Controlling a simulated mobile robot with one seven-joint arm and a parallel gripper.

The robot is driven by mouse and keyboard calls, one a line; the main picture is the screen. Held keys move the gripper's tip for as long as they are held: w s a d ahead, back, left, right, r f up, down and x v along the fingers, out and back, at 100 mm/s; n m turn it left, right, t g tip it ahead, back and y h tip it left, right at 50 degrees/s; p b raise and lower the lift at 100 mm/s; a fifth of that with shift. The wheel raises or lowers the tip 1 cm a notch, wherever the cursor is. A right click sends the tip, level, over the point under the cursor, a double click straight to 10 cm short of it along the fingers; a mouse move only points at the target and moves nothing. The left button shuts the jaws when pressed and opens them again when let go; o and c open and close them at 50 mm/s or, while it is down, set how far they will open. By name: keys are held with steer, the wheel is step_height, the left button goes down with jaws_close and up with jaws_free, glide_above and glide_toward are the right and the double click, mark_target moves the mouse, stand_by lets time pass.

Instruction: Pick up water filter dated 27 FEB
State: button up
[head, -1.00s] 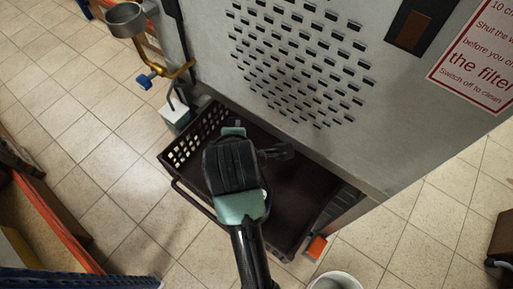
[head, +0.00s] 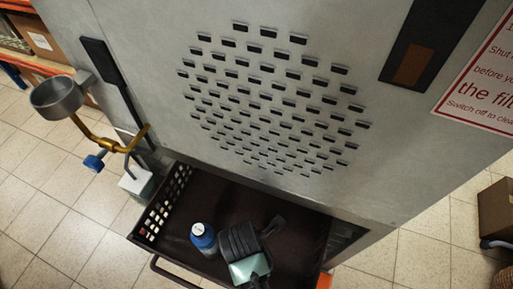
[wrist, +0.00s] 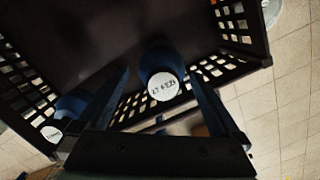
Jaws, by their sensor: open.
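In the wrist view, a blue water filter with a round white end label (wrist: 164,86) lies between the two fingers of my gripper (wrist: 160,76). Its print is small and tilted, and looks like 27 FEB. My fingers are apart, one on each side of it; I cannot tell whether they touch it. A second blue filter (wrist: 69,104) lies outside the left finger, its white label (wrist: 50,134) unreadable. In the head view, one blue filter (head: 203,238) stands in the dark crate (head: 180,195), left of my gripper (head: 274,224). The other is hidden there by my arm.
A grey perforated cabinet (head: 300,60) rises right behind and above the crate and overhangs it. The crate's slotted walls (wrist: 238,50) surround the filters. A metal cup on a yellow pipe (head: 58,95) stands at the left. Tiled floor (head: 40,220) lies free at left.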

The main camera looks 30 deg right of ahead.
steer(key=f, duration=0.2)
steer(key=f+b, duration=0.1)
steer(key=f, duration=0.2)
steer(key=shift+s+d, duration=0.15)
steer(key=shift+d, duration=0.05)
steer(key=shift+c, duration=0.3)
jaws_close()
